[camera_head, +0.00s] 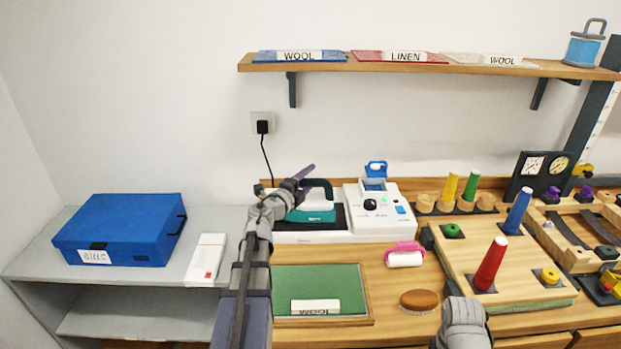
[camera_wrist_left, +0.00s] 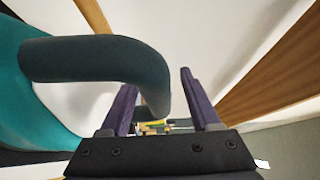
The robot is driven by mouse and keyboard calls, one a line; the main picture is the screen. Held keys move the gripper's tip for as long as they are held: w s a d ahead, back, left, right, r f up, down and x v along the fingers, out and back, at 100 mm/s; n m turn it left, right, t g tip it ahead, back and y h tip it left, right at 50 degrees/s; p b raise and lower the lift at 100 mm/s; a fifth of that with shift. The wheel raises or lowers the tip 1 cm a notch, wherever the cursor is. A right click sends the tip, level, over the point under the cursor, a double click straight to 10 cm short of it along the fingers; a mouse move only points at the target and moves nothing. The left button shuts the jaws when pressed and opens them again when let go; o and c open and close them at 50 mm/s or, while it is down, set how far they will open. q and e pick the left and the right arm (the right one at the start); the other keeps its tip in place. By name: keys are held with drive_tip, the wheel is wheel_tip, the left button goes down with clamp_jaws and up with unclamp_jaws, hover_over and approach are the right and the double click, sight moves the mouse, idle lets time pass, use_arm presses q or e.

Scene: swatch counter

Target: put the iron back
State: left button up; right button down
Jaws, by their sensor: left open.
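The iron (camera_head: 318,214) is teal with a dark looped handle. It rests on or just over the dark pad of the white station (camera_head: 300,237) behind the green mat. My left arm hides part of it. My left gripper (camera_head: 303,173), with purple fingers, is open beside the handle. In the left wrist view the iron's teal body (camera_wrist_left: 35,85) fills the left edge. There the handle's curved end reaches between the spread fingers of the left gripper (camera_wrist_left: 160,95), with space left by the right finger.
A wall shelf (camera_head: 420,66) with swatch cards hangs above. A blue box (camera_head: 122,230) and a white carton (camera_head: 206,260) stand on the grey left counter. A pink-handled roller (camera_head: 404,256), a brown brush (camera_head: 419,301) and a peg board (camera_head: 505,262) lie to the right.

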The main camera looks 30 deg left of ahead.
use_arm(q)
drive_tip(key=s, duration=1.1)
drive_tip(key=shift+r, duration=0.15)
drive_tip(key=shift+a, duration=0.15)
idle(1.5)
